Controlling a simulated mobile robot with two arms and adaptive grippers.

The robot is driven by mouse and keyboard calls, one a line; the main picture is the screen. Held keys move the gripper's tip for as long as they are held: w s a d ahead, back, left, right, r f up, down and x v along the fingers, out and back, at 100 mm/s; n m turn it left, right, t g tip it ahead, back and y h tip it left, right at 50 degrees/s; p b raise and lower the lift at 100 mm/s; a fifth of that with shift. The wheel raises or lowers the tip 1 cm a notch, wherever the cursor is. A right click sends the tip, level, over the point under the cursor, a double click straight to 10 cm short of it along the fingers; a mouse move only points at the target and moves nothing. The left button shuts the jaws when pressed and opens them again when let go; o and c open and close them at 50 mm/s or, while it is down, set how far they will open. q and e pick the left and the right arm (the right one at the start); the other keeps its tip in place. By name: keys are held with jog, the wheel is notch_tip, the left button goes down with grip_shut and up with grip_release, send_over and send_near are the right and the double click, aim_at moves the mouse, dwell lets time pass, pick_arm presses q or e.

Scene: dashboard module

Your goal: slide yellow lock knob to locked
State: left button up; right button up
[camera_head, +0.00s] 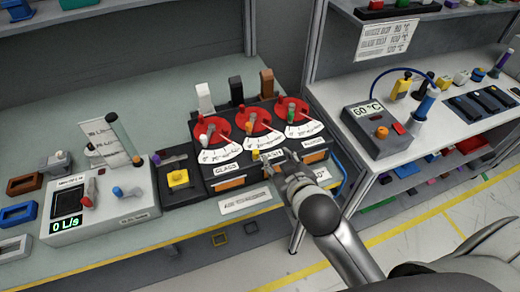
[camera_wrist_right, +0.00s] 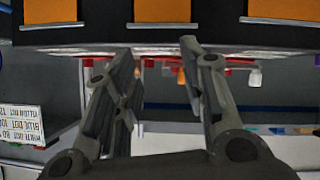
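A small yellow knob (camera_head: 255,154) shows at the front edge of the three-dial module (camera_head: 262,146), below the middle red dial. My right gripper (camera_head: 272,163) is just right of and in front of it; whether they touch is unclear. In the right wrist view my right gripper (camera_wrist_right: 158,50) has its fingers spread, with the module's edge beyond the tips. Another yellow square piece (camera_head: 178,177) sits on a black box to the left. My left gripper is not visible.
The grey flow box (camera_head: 100,205) stands left on the bench. A grey heater box (camera_head: 380,130) with an orange knob stands on the right table. Tall switches (camera_head: 236,90) rise behind the dials.

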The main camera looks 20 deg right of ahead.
jog(key=w+a+r+n+t+y, duration=0.2)
jog(key=a+r+n+t+y, duration=0.15)
jog(key=r, duration=0.45)
jog(key=w+a+r+n+t+y, duration=0.25)
jog(key=a+r, duration=0.25)
jog(key=r, duration=0.3)
jog(key=w+a+r+n+t+y, duration=0.3)
jog(key=a+r+y, duration=0.1)
jog(key=r, duration=0.4)
jog(key=s+a+r+n+g+y, duration=0.1)
jog(key=s+a+n+g+y, duration=0.3)
jog(key=a+n+g+y, duration=0.4)
jog(key=s+a+r+n+g+y, duration=0.2)
jog(key=s+a+n+g+y, duration=0.3)
jog(key=n+g, duration=0.55)
jog(key=n+g+h, duration=0.3)
jog(key=h, duration=1.9)
send_over(256, 152)
notch_tip(256, 152, down, 17)
jog(key=shift+f, duration=0.1)
notch_tip(256, 152, down, 8)
jog(key=p, duration=0.3)
jog(key=shift+f, duration=1)
